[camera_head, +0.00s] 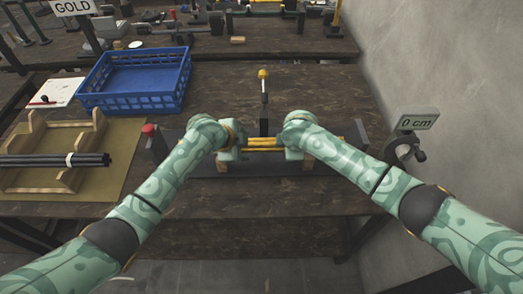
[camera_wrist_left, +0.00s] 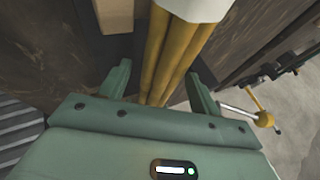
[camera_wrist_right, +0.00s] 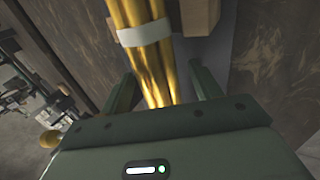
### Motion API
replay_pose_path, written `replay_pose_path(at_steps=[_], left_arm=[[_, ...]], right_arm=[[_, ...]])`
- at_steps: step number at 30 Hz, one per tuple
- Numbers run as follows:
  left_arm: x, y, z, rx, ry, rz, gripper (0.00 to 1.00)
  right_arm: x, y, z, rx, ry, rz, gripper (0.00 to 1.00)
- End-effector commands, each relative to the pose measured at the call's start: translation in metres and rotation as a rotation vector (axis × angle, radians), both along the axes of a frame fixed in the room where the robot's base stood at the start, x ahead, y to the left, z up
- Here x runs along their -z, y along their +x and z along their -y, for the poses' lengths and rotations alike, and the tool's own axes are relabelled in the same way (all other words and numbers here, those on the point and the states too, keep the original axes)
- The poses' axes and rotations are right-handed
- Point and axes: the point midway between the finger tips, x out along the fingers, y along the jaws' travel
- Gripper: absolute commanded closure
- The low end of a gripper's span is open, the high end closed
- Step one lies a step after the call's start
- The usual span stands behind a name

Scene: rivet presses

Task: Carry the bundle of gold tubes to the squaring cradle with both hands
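The bundle of gold tubes (camera_head: 263,145) lies level across wooden blocks on a dark metal base (camera_head: 263,168) with raised end plates, in the middle of the near table. This looks like the squaring cradle. A lever with a yellow knob (camera_head: 263,74) stands behind it. My left gripper (camera_head: 232,151) is at the bundle's left part and my right gripper (camera_head: 294,150) at its right part. In both wrist views the fingers stand apart, with the tubes (camera_wrist_left: 163,62) between them and gaps on both sides. A white band shows on the tubes (camera_wrist_right: 143,34) in each wrist view.
A wooden rack (camera_head: 88,132) with dark tubes (camera_head: 50,160) stands on a mat at the left. A blue crate (camera_head: 135,101) is behind it. The table in front of the base is clear.

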Motion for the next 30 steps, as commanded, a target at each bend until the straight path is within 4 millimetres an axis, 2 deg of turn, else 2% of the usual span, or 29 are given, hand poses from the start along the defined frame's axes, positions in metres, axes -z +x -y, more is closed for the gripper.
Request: replay_pose_path(at_steps=[7,11,14,24,30], left_arm=[[-0.002,-0.001,0.001,0.002,-0.001,0.0,0.37],[-0.01,-0.004,-0.004,0.002,-0.001,0.003,0.37],[-0.022,-0.012,-0.01,0.002,-0.001,0.004,0.37],[-0.081,-0.045,-0.039,0.003,0.001,0.003,0.37],[-0.096,-0.054,-0.046,0.002,0.001,0.001,0.37]], right_arm=[[-0.001,0.0,-0.001,-0.001,0.003,0.001,0.37],[-0.002,0.0,-0.001,-0.001,0.003,0.002,0.37],[-0.002,0.0,-0.001,-0.001,0.003,0.002,0.37],[-0.002,0.0,-0.001,-0.001,0.003,0.002,0.37],[-0.003,-0.001,-0.002,-0.001,0.004,0.001,0.37]])
